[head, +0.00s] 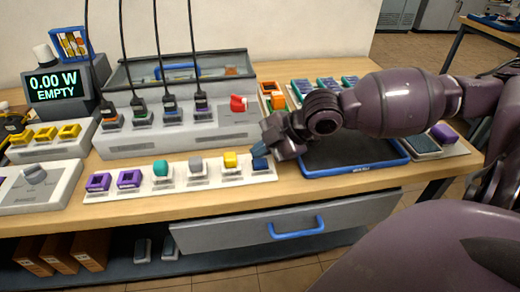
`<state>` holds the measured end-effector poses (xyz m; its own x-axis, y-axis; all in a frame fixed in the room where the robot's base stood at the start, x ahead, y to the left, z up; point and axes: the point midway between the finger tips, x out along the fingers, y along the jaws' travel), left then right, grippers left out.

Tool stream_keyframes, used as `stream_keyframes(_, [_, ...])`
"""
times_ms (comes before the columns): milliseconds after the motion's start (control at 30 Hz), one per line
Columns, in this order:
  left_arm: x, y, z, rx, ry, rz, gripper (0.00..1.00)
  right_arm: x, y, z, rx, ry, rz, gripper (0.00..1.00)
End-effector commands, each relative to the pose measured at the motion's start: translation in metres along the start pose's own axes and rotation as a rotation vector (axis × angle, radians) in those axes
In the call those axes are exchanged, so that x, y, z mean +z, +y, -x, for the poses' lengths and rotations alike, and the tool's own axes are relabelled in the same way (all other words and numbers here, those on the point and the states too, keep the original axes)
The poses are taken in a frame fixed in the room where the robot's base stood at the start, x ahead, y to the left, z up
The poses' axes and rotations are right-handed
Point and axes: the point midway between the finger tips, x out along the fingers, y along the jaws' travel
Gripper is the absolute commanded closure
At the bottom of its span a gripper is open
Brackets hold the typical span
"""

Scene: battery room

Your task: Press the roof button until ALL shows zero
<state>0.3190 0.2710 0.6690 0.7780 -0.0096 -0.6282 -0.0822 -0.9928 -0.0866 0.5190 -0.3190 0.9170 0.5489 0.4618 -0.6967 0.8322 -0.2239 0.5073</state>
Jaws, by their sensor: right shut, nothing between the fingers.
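A dark display (56,83) at the left reads "0.00 W" and "EMPTY". I cannot make out the word ALL on it. A white strip (150,192) along the table's front carries a row of coloured pieces: two purple ones (129,179), a teal one (161,168), a grey one (196,164) and a yellow one (230,159). A blue piece (260,157) is at its right end. No label is legible, so I cannot tell which is the roof button. My right gripper (270,148) is shut and empty, at the blue piece; contact is unclear. My left gripper is not in view.
A grey unit (170,140) with several cabled plugs and a red knob (238,103) stands behind the strip. Left are yellow switches (45,134) and a grey dial (34,173). A blue-rimmed dark tray (350,170) lies under my right arm. A drawer (250,236) is below.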

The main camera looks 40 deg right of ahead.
Motion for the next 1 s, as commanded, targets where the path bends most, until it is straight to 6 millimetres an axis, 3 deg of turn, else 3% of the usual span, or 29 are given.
stream_keyframes(1000, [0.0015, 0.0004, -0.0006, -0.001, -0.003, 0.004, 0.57, 0.0049, -0.0049, -0.0067, 0.000, 0.000, 0.000, 1.00])
